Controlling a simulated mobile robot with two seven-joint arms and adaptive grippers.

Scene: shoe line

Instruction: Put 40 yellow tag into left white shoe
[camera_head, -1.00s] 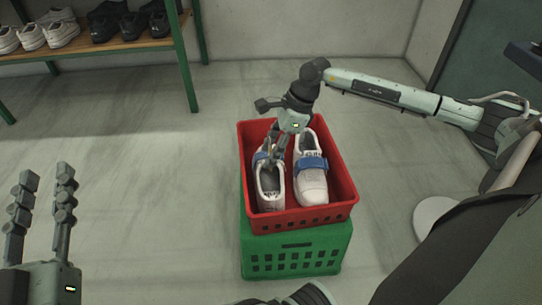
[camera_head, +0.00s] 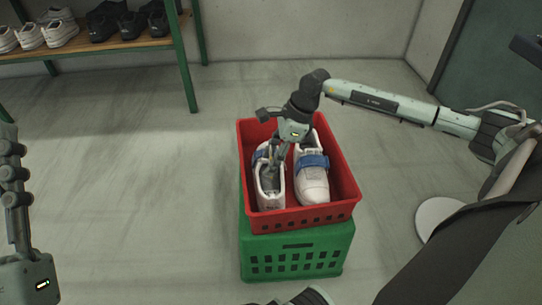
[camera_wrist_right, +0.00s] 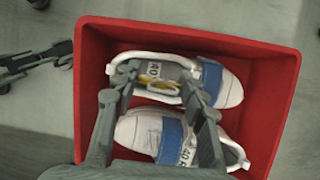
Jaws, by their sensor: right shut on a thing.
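The left white shoe (camera_head: 277,198), with a blue strap, lies in the red crate (camera_head: 347,190) with its opening toward me. It also shows at the top in the right wrist view (camera_wrist_right: 232,92), with a 40 label inside. My right gripper (camera_head: 270,172) reaches down into its opening. In the right wrist view, its fingers (camera_wrist_right: 158,84) are shut on the yellow tag (camera_wrist_right: 166,88), which is partly hidden and inside the shoe's opening. The tag's number is not readable. My left gripper (camera_head: 12,160) is cut off by the left edge, away from the crate.
A second white shoe (camera_head: 313,188) lies beside it, pointing the opposite way. The red crate sits on a green crate (camera_head: 298,258). A shelf (camera_head: 90,45) with white and black shoes stands at the back left. The floor between is clear.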

